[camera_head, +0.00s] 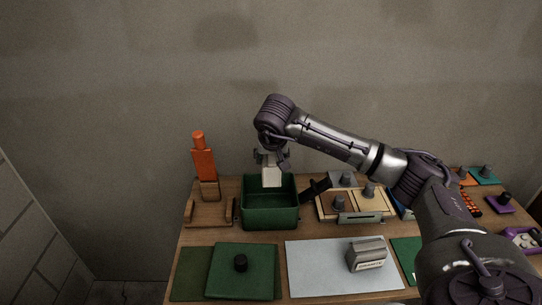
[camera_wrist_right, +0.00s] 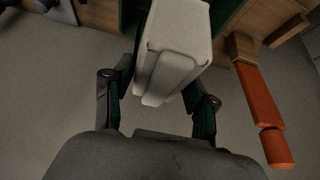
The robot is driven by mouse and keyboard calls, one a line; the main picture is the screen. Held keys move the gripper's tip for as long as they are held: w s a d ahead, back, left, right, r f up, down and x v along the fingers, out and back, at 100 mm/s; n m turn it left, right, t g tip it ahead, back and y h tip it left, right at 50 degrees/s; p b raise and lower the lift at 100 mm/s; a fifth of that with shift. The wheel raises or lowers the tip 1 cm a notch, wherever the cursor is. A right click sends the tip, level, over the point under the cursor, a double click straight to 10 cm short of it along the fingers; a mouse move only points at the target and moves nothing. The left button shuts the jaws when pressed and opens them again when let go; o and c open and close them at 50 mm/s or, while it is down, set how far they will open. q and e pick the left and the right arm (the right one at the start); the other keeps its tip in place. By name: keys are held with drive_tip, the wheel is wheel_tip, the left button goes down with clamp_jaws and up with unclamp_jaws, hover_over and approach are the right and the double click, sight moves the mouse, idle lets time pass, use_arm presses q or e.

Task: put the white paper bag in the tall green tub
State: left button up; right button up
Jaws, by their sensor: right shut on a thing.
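The white paper bag (camera_head: 271,176) is held in my right gripper (camera_head: 270,158), over the back part of the tall green tub. The right wrist view shows the bag (camera_wrist_right: 175,45) large between the two dark fingers of my right gripper (camera_wrist_right: 160,95). The tall green tub (camera_head: 270,218) stands open on the table. In the head view the bag's lower end shows against the tub's inside; I cannot tell whether it touches. A green edge of the tub (camera_wrist_right: 226,14) shows behind the bag in the right wrist view. My left gripper is not in view.
An orange bottle-like thing (camera_head: 203,160) stands on a wooden holder (camera_head: 209,212) left of the tub. A wooden board with grey knobs (camera_head: 357,203) stands to its right. In front lie a green lidded square (camera_head: 240,281) and a pale mat (camera_head: 315,270) with a grey box (camera_head: 367,256).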

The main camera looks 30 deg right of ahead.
sight(273, 185)
wheel_tip(273, 185, down, 14)
drive_tip(key=b, duration=0.9)
drive_tip(key=shift+f, duration=0.15)
drive_tip(key=shift+f+b, duration=0.45)
drive_tip(key=shift+b, duration=0.15)
drive_tip(key=o, duration=1.5)
drive_tip(key=shift+r, duration=0.15)
drive_tip(key=v, duration=1.1)
drive_tip(key=shift+s+a+r, duration=0.15)
drive_tip(key=shift+s+r, duration=0.05)
drive_tip(key=shift+r, duration=0.1)
